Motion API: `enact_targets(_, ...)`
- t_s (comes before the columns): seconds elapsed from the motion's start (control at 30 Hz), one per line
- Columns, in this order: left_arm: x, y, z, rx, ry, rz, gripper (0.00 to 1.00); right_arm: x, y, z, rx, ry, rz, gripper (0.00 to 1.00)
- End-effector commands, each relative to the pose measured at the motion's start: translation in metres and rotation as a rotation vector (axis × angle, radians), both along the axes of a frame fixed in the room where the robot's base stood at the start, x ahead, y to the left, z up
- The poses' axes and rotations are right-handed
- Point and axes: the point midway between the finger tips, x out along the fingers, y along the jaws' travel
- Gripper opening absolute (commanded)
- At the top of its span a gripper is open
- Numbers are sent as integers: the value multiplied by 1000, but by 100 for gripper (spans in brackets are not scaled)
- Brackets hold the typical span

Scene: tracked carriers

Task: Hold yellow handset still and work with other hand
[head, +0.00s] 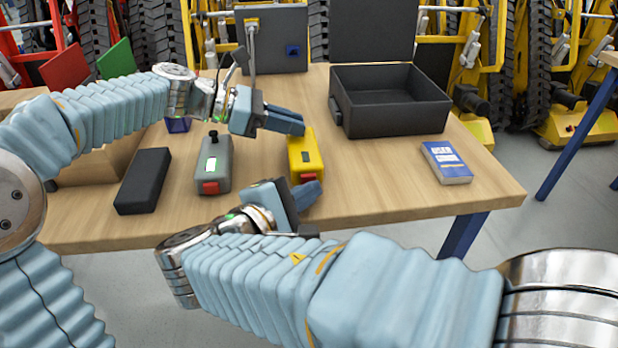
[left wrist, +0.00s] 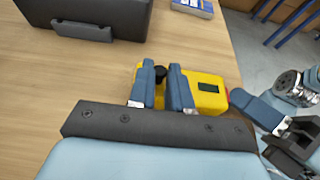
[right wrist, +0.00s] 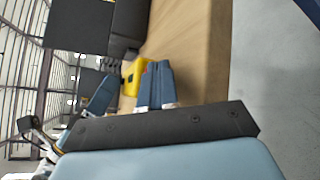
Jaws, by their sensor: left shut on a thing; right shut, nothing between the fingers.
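The yellow handset (head: 307,158) lies on the wooden table, with a small dark window on its face and a red part at its near end. My left gripper (head: 298,124) is shut on its far end; in the left wrist view the two fingers (left wrist: 164,92) flank the handset (left wrist: 210,94) near its black knob. My right gripper (head: 308,192) is shut and empty, close to the near red end of the handset. In the right wrist view its closed fingers (right wrist: 156,84) are beside the handset (right wrist: 132,76). I cannot tell whether they touch it.
A grey handset (head: 214,165) and a black block (head: 143,181) lie to the left. An open black case (head: 388,126) stands at the back right, and a blue-and-white booklet (head: 446,163) lies near the right edge. Bare table lies between handset and booklet.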

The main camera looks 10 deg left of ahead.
Motion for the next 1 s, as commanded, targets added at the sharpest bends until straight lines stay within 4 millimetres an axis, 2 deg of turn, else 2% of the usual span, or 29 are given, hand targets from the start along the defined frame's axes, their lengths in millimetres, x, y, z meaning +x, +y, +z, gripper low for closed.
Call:
enact_targets(0.17, 0, 0, 0, 0, 0, -1, 0, -9, -3, 0, 0, 0, 1, 0)
enact_targets(0.53, 0, 0, 0, 0, 0, 0, 0, -15, -4, 0, -1, 0, 0, 0)
enact_targets(1.0, 0, 0, 0, 0, 0, 0, 0, -63, -18, 0, 0, 0, 1, 0)
